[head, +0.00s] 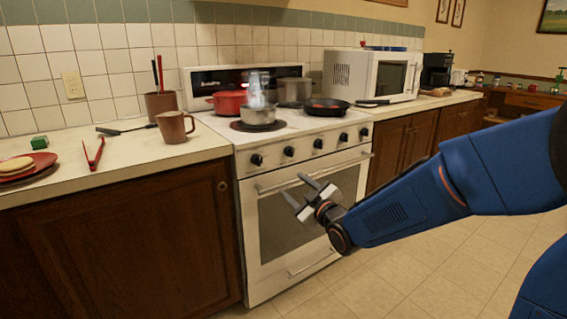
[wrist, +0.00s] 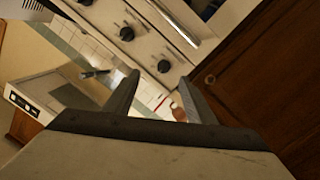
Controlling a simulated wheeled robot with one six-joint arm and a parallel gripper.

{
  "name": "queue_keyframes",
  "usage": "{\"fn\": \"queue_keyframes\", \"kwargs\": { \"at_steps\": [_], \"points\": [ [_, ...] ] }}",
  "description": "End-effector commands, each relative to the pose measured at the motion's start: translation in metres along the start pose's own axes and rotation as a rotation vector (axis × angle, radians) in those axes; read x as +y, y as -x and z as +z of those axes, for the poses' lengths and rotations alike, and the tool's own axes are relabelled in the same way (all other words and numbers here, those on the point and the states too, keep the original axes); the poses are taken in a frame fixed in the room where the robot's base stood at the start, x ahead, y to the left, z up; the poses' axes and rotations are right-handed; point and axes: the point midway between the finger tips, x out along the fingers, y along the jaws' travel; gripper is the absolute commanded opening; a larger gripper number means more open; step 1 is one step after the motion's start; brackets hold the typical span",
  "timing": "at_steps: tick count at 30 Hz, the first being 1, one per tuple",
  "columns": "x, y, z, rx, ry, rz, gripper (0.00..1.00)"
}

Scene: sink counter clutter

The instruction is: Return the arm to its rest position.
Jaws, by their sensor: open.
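My gripper (head: 306,195) is in front of the white stove's oven door in the head view, apart from the counter and everything on it. Its two fingers are spread with nothing between them. In the wrist view my gripper (wrist: 160,92) also shows open and empty, with the fingers at the lower middle. My blue arm reaches in from the right side of the head view.
The white stove (head: 270,158) holds a red pot (head: 227,102), a steaming saucepan (head: 258,115) and a black pan (head: 325,106). A brown mug (head: 174,127) and red tongs (head: 95,154) are on the left counter. The tiled floor (head: 400,275) is clear.

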Motion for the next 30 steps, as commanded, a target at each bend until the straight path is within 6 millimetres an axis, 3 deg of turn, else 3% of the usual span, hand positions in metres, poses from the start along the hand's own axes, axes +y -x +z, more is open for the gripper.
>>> {"fn": "queue_keyframes", "kwargs": {
  "at_steps": [6,15,23,30],
  "points": [
    [0.038,0.054,0.026,-0.228,-0.098,0.015,0.5],
    [0.063,0.156,0.064,-0.548,-0.279,0.041,0.5],
    [0.057,0.263,0.085,-0.812,-0.465,0.069,0.5],
    [0.03,0.365,0.091,-1.039,-0.642,0.092,0.5]
  ]
}}
